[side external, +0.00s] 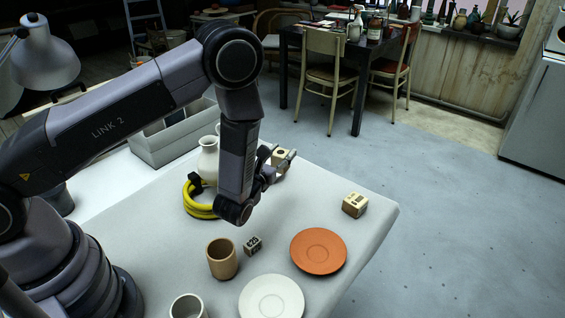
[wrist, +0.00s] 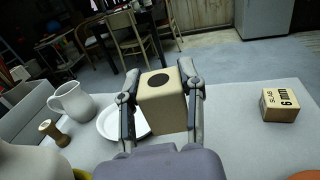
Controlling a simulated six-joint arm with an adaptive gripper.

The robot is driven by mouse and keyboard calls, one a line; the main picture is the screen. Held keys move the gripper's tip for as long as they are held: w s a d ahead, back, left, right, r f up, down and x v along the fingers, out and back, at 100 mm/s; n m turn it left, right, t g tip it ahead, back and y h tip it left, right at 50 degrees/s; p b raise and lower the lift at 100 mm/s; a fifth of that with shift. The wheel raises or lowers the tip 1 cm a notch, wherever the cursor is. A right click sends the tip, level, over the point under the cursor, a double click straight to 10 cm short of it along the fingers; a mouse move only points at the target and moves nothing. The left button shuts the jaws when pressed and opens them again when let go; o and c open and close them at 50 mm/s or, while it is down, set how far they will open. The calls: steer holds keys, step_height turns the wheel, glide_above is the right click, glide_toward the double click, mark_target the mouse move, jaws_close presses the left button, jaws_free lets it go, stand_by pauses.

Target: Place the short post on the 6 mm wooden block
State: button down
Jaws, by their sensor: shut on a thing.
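The short post, a pale block with a dark round hole in its face, is between the fingers of my gripper (wrist: 160,88). My gripper is shut on the short post (wrist: 161,104). In the side external view the post (side external: 280,154) shows beyond my wrist, partly hidden by the gripper (side external: 279,161). I cannot tell its exact height over the table. The 6 mm wooden block (side external: 355,205) sits near the right table edge with nothing on it. In the wrist view the block (wrist: 281,106), marked "SLAB 6 mm", is to the right, apart from the gripper.
An orange plate (side external: 318,252), a white plate (side external: 271,301), a tan cup (side external: 221,259) and a dark marked block (side external: 253,245) stand at the front. A yellow coil (side external: 198,208) and white vase (side external: 208,161) are beside my arm. A white pitcher (wrist: 74,103) stands left in the wrist view.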

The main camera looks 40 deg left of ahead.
steer(key=s+d+r+m+h, duration=0.1)
steer(key=d+r+m+h, duration=0.2)
steer(key=d, duration=0.7)
glide_above(357, 198)
steer(key=s, duration=0.1)
steer(key=shift+n, duration=0.4)
steer(key=f, duration=0.7)
steer(key=shift+a+f, duration=0.2)
steer(key=shift+f, duration=0.05)
steer(key=shift+w+d+f, duration=0.15)
steer(key=shift+w+f, duration=0.25)
steer(key=shift+f, duration=1.65)
steer(key=shift+f, duration=0.1)
steer(key=c, duration=0.7)
jaws_free()
steer(key=shift+o, duration=0.2)
